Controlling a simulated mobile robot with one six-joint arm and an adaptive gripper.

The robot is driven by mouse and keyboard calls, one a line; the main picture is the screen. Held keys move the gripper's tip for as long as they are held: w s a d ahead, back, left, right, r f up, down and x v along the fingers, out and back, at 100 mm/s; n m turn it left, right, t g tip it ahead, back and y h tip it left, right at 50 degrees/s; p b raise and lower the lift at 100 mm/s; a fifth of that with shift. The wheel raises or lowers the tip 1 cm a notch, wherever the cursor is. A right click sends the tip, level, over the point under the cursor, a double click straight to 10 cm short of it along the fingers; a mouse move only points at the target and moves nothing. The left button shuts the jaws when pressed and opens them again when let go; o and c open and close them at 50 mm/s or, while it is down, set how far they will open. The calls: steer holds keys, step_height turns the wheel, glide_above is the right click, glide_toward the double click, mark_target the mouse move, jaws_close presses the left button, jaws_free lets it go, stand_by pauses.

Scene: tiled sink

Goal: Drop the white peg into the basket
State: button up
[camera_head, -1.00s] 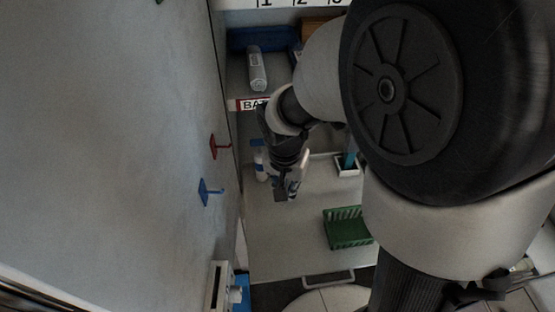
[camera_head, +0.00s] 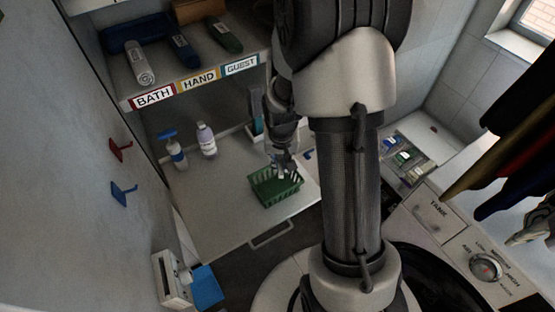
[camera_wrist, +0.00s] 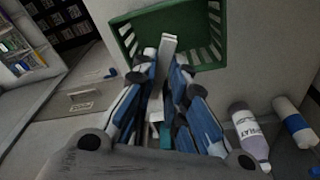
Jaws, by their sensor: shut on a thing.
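The green basket (camera_head: 268,199) stands on the pale counter in the head view, and its slotted wall shows at the top of the wrist view (camera_wrist: 142,18). My gripper (camera_head: 284,166) is at the basket, pointing down over its back part. In the wrist view my gripper (camera_wrist: 163,68) has its blue-padded fingers shut on the white peg (camera_wrist: 161,78). The peg's far end points toward the basket's inside. I cannot tell how far the tip is above the basket floor. In the head view the peg is too small to tell apart from the fingers.
A white bottle with a purplish label (camera_head: 206,140) and a blue-topped pump bottle (camera_head: 173,150) stand left of the basket. A shelf (camera_head: 192,85) with rolled towels is above. Blue (camera_head: 123,193) and red (camera_head: 120,149) hooks are on the left wall. Counter in front is free.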

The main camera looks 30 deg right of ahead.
mark_target(281, 166)
step_height(281, 166, down, 5)
steer(key=b, duration=0.3)
steer(key=shift+r, duration=0.1)
steer(key=o, duration=0.7)
steer(key=shift+o, duration=0.2)
steer(key=shift+r, duration=0.1)
steer(key=r, duration=0.4)
steer(key=s+r, duration=0.1)
steer(key=r, duration=0.2)
steer(key=a+r, duration=0.1)
steer(key=r, duration=0.3)
steer(key=shift+s+r, duration=0.3)
steer(key=shift+r, duration=0.05)
